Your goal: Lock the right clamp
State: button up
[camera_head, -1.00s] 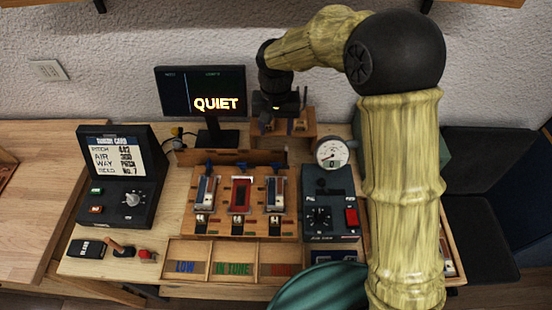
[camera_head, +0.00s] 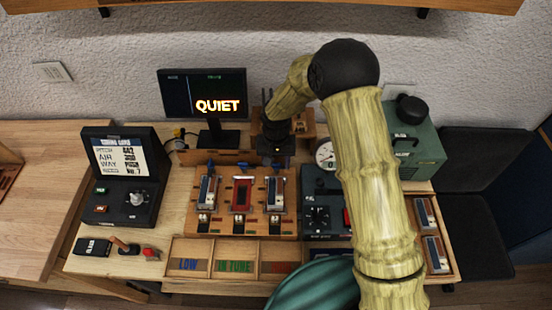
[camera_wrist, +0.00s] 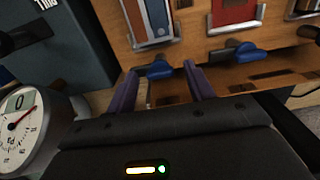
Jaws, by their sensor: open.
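The right clamp (camera_head: 273,169) is a blue lever at the back of the right-hand slot on the wooden fixture (camera_head: 240,227). In the wrist view, which looks from the other side, the right clamp (camera_wrist: 158,69) shows between and just beyond my two finger tips. My gripper (camera_wrist: 162,82) is open and empty, its purple fingers apart on either side of the lever; I cannot tell whether they touch it. In the head view my gripper (camera_head: 276,160) is above the back edge of the fixture, its fingers mostly hidden. The middle clamp (camera_wrist: 232,52) has a similar blue lever.
The round gauge (camera_head: 324,154) and dark control box (camera_head: 318,217) stand right of the fixture. The monitor (camera_head: 204,95) reading QUIET stands behind it. A sorting tray (camera_head: 212,252) lies in front. A green box (camera_head: 425,140) is at the back right.

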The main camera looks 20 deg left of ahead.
jog(key=c, duration=1)
